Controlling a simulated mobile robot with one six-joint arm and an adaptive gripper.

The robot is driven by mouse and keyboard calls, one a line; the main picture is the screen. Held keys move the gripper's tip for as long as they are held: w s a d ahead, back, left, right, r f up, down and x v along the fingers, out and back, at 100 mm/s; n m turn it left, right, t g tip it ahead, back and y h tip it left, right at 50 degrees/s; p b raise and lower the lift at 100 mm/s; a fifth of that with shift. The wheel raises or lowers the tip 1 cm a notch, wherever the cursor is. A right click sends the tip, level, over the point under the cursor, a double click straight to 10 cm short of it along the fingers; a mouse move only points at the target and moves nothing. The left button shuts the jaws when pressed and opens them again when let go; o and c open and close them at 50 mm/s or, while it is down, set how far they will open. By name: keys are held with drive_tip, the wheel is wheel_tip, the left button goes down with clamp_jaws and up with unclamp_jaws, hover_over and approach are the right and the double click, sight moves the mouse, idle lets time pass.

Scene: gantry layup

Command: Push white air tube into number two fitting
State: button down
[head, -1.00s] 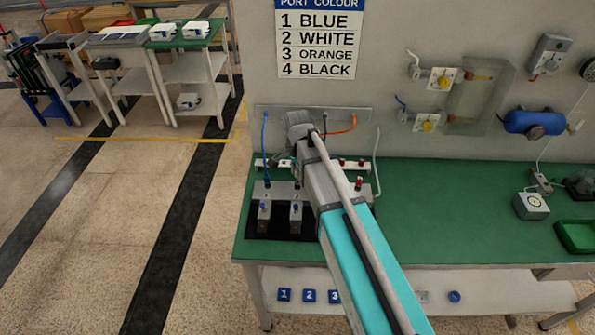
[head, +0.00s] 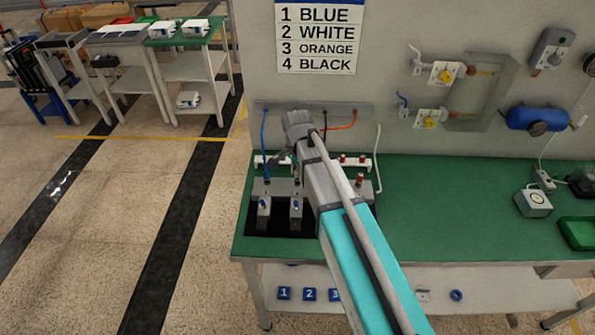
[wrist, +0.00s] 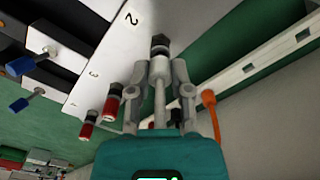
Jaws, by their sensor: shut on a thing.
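In the wrist view my gripper (wrist: 160,72) is shut on the white air tube (wrist: 160,104), which runs up between the fingers. The tube lines up with a black fitting (wrist: 160,43) beside the printed 2 on the white manifold strip (wrist: 128,48). The tube's end is at or very near the fitting; I cannot tell whether it is inside. In the head view my gripper (head: 284,158) is low over the manifold, mostly hidden by my arm, and the held tube cannot be made out there.
Fittings with red caps (wrist: 110,107) stand by numbers 3 and 4. An orange tube (wrist: 210,100) hangs right of my gripper. In the head view a blue tube (head: 263,140) reaches the manifold's left end and a pale tube (head: 378,155) hangs at right. The green bench (head: 450,215) is clear at centre right.

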drive_tip(key=shift+f+b, duration=0.4)
drive_tip(key=shift+f, duration=0.15)
drive_tip(key=shift+c, duration=2.3)
unclamp_jaws()
drive_tip(key=shift+r, duration=0.25)
wheel_tip(320, 180, up, 3)
drive_tip(key=p, duration=0.3)
wheel_tip(320, 180, up, 7)
drive_tip(key=d+p, duration=0.1)
drive_tip(key=p, duration=0.6)
drive_tip(key=shift+s+d+f, duration=0.2)
drive_tip(key=shift+s, duration=0.05)
drive_tip(key=s+d+f+n+b, duration=0.1)
drive_tip(key=s+d+n, duration=0.8)
drive_tip(key=s+d, duration=0.4)
drive_tip(key=d, duration=0.3)
drive_tip(key=shift+s+f+b, duration=0.25)
drive_tip(key=shift+f+b, duration=0.05)
